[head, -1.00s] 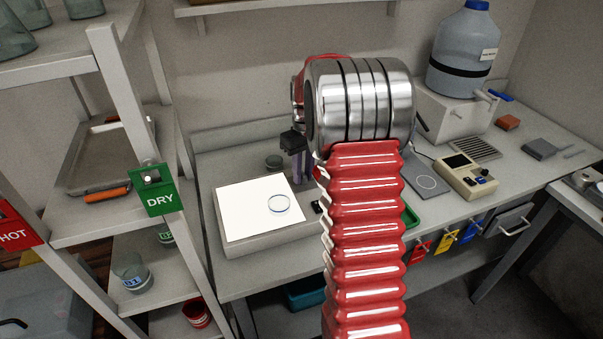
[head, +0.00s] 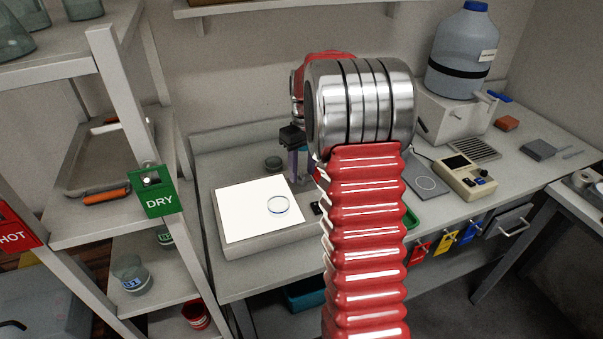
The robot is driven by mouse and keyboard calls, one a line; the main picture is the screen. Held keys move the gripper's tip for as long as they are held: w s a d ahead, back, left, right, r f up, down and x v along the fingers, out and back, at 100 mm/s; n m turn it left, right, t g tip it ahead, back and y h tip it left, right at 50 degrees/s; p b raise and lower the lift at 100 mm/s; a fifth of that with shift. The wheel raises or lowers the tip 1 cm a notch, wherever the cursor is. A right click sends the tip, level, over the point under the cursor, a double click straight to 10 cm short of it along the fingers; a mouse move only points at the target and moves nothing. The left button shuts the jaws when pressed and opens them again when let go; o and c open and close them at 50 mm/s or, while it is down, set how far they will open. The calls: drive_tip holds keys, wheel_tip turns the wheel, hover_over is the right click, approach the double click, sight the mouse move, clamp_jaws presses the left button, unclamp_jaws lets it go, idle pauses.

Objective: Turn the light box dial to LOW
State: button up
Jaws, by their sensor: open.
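The light box (head: 241,242) is a flat grey box with a bright white lit top, on the bench left of my red arm. A clear round dish (head: 278,205) sits on the lit top. A small dark part (head: 316,208) shows at the right end of the light box, partly behind my arm; I cannot read a dial or its setting there. My gripper (head: 301,172) points down just behind the light box's back right corner, partly hidden by my arm. It is open, and I see nothing in it.
A small dark round jar (head: 273,163) stands behind the light box. A beige instrument (head: 466,177), a grey plate (head: 427,183) and a large water jug (head: 461,52) stand to the right. A shelf rack (head: 128,95) with a green DRY sign (head: 158,198) stands at left.

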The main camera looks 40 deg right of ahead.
wheel_tip(320, 180, up, 12)
drive_tip(key=shift+d, duration=0.25)
drive_tip(key=shift+w, duration=0.1)
idle(0.6)
